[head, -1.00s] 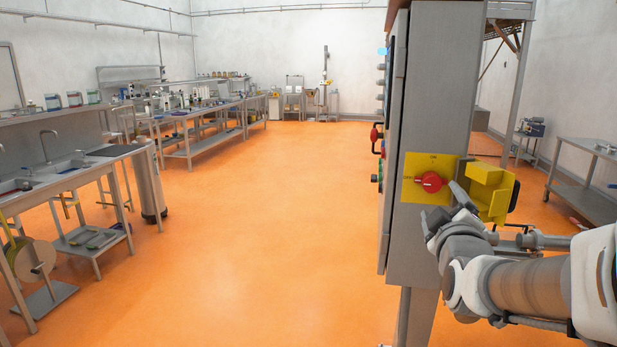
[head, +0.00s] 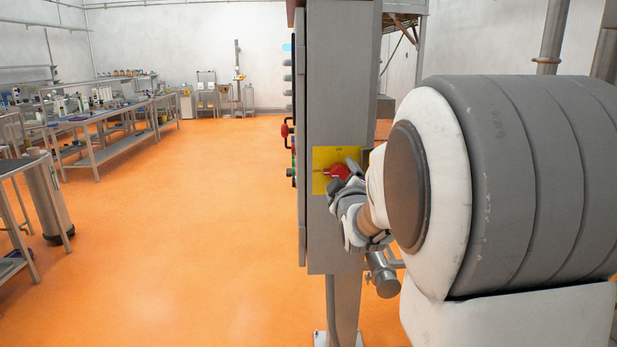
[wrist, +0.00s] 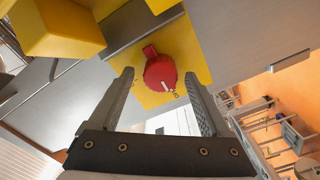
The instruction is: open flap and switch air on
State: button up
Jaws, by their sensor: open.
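A red rotary switch (head: 339,171) sits on a yellow plate (head: 321,158) on the side of a grey cabinet. In the wrist view the red switch (wrist: 160,72) appears between the fingertips of my open gripper (wrist: 158,77), one finger on each side. I cannot tell whether either finger touches it. The yellow flap (wrist: 58,28) stands open beside the plate, at the upper left of the wrist view. In the head view my arm hides the flap. My gripper (head: 344,187) is at the switch there, partly hidden by its own wrist.
The grey cabinet (head: 341,80) stands on a post and carries red and green controls on its left face. A grey pipe (head: 383,273) is close to my wrist. Workbenches (head: 95,150) line the left. The orange floor (head: 200,230) between is clear.

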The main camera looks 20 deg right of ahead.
grip_shut()
dwell(0.3)
jog(key=shift+f+b, duration=0.1)
jog(key=shift+b, duration=0.3)
jog(key=m+b, duration=1.3)
jog(key=b, duration=0.4)
jog(key=shift+f, duration=0.15)
jog(key=m+b, duration=0.3)
jog(key=m, duration=0.1)
jog(key=shift+d+r+m+b, duration=0.1)
jog(key=shift+r+m+b, duration=0.1)
jog(key=shift+m+b, duration=0.15)
jog(key=shift+m, duration=0.25)
